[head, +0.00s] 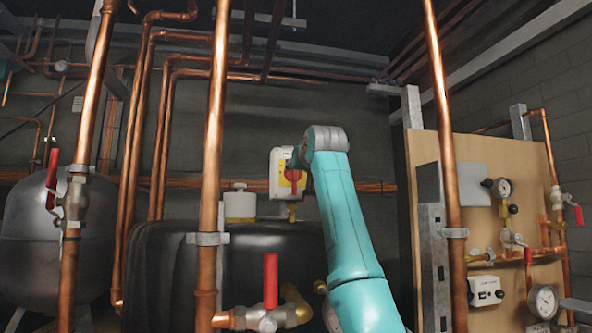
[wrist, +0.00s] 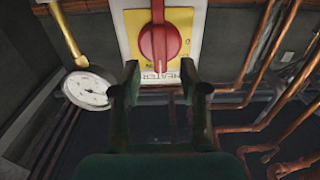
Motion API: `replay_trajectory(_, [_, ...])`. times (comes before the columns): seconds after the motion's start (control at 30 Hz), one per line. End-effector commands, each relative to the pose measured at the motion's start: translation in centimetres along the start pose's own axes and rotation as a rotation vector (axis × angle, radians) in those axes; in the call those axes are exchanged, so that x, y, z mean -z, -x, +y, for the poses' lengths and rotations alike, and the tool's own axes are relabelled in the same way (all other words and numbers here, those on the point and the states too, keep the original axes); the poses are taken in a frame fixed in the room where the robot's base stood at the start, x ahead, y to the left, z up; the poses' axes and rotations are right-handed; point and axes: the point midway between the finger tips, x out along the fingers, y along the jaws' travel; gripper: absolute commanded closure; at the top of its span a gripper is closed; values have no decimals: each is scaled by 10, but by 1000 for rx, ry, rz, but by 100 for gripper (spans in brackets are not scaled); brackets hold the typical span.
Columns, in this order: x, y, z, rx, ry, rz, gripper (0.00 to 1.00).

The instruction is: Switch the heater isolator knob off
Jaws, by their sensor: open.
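The heater isolator is a white box with a yellow plate and a red rotary knob (wrist: 160,43). In the wrist view it is at the top middle, with the knob's grip bar upright and lettering reading "HEATER" below it. In the head view the isolator box (head: 277,172) is on the back wall, its knob partly hidden by my arm. My gripper (wrist: 160,78) is open, its two dark fingers apart below and either side of the knob's lower end. Nothing is between the fingers.
A round white gauge (wrist: 88,90) is left of the isolator. Copper pipes (wrist: 275,90) run at the right. In the head view, upright copper pipes (head: 213,150) stand in front, a dark tank (head: 180,265) sits below the isolator, and a plywood panel (head: 480,150) is right.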

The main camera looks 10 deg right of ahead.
Motion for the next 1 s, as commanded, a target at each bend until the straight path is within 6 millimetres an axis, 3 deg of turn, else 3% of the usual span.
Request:
replay_trajectory(0.33, [0,-27,0,0,0,-1,56])
replay_trajectory(0.77, [0,-32,0,0,0,1,56])
replay_trajectory(0.8, [0,-32,0,0,0,0,59])
replay_trajectory(0.97, [0,-32,0,0,0,0,99])
replay_trajectory(1.0, [0,-32,0,0,0,0,100])
